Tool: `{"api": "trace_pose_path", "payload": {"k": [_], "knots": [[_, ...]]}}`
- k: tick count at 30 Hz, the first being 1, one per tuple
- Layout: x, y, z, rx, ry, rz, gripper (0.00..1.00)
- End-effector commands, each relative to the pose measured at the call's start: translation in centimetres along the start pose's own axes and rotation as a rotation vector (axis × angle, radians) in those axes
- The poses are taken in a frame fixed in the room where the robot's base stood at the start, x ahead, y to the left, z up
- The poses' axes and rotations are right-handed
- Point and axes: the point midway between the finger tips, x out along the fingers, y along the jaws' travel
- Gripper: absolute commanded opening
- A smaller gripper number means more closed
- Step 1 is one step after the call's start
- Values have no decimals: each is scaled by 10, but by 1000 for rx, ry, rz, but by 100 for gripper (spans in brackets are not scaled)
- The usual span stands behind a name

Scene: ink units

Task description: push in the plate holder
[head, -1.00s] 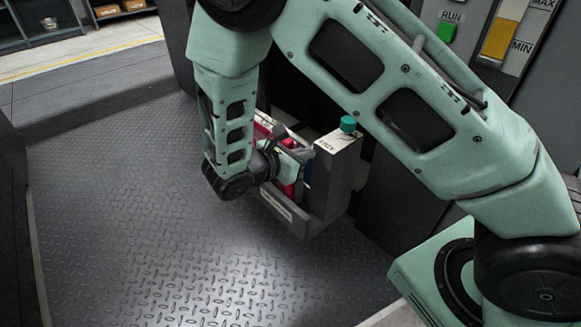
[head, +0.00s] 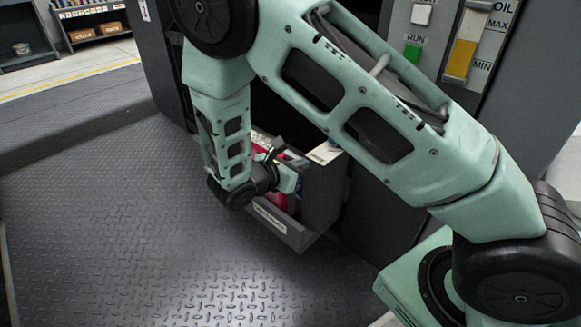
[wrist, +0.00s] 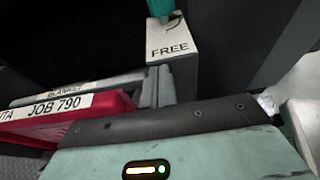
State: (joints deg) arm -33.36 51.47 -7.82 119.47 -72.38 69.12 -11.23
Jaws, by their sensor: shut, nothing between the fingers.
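The plate holder (head: 280,230) is a dark grey box-like tray with a white label on its front face, standing out from the dark machine in the head view. A red piece marked JOB 790 (wrist: 104,108) shows at left in the wrist view. A grey block marked FREE (wrist: 172,50) with a teal knob rises behind it; in the head view my arm partly covers this block. My gripper (head: 287,180) is shut, above and beside the holder's front left part. Its fingertips are not clear, and I cannot tell whether it touches the holder.
The machine's panel with a green RUN button (head: 413,50) and an oil gauge (head: 464,45) is at the upper right. The patterned metal floor (head: 110,240) in front and left is clear. Shelves (head: 90,20) with small boxes stand far back left.

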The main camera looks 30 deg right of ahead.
Motion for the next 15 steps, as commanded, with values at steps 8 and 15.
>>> {"api": "trace_pose_path", "payload": {"k": [8,15], "knots": [[51,-2,19,-1,-4,-5,0],[95,-1,33,0,-3,-5,0]]}}
